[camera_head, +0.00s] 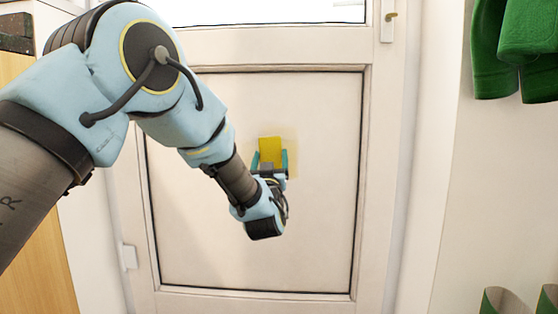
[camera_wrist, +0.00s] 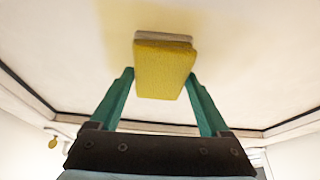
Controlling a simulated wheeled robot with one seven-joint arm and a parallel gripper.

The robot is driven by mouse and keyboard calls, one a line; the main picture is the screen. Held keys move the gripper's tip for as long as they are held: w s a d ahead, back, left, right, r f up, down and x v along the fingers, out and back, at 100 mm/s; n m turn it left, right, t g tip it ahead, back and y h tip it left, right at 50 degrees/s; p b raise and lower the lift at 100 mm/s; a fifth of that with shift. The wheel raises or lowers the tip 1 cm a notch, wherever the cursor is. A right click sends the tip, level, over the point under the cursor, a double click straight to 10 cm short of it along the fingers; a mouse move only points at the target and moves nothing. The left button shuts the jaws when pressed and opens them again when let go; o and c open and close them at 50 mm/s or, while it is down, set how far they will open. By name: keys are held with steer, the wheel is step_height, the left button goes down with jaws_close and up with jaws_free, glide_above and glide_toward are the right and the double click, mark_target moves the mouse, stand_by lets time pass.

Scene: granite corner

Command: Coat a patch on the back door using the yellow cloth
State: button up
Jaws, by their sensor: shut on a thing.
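The back door (camera_head: 320,235) is white with a recessed lower panel framed by dark lines. The yellow cloth (camera_head: 270,150) is a block-like pad held at the middle of that panel. My gripper (camera_head: 270,164) is shut on the cloth, with a teal finger on each side of it. In the wrist view the cloth (camera_wrist: 164,70) sits between the fingertips of my gripper (camera_wrist: 163,85), with a pale layer at its far edge against the panel. A faint yellowish patch (camera_head: 290,142) shows on the panel around the cloth. Whether the cloth touches the panel is hard to tell.
The door handle (camera_head: 391,17) is at the upper right of the door. Green cloth items (camera_head: 515,50) hang at the right wall. A wooden cabinet side (camera_head: 35,245) stands at the left. The panel right of my gripper is clear.

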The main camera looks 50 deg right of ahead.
steer(key=shift+w+a+r, duration=1.55)
steer(key=shift+w+a, duration=1.75)
steer(key=shift+w, duration=1.8)
steer(key=shift+s+d+b, duration=0.2)
steer(key=shift+s+d, duration=1.55)
steer(key=shift+s, duration=0.9)
steer(key=shift+s+d+b, duration=0.25)
steer(key=shift+s+d, duration=1.45)
steer(key=shift+s, duration=0.95)
steer(key=shift+s+d+b, duration=0.2)
steer(key=shift+s+d, duration=1.55)
steer(key=shift+s, duration=0.9)
steer(key=shift+s+a+b, duration=0.25)
steer(key=shift+s+a, duration=0.3)
steer(key=shift+a, duration=0.3)
steer(key=shift+s+a+b, duration=0.2)
steer(key=shift+s+a, duration=0.3)
steer(key=shift+a, duration=0.3)
steer(key=shift+s+a+b, duration=0.25)
steer(key=shift+s+a, duration=0.3)
steer(key=shift+a, duration=0.3)
steer(key=shift+s+a+b, duration=0.2)
steer(key=shift+s+a, duration=0.2)
steer(key=shift+a, duration=0.25)
steer(key=shift+s+a+b, duration=0.15)
steer(key=shift+s+a, duration=0.25)
steer(key=shift+a, duration=0.2)
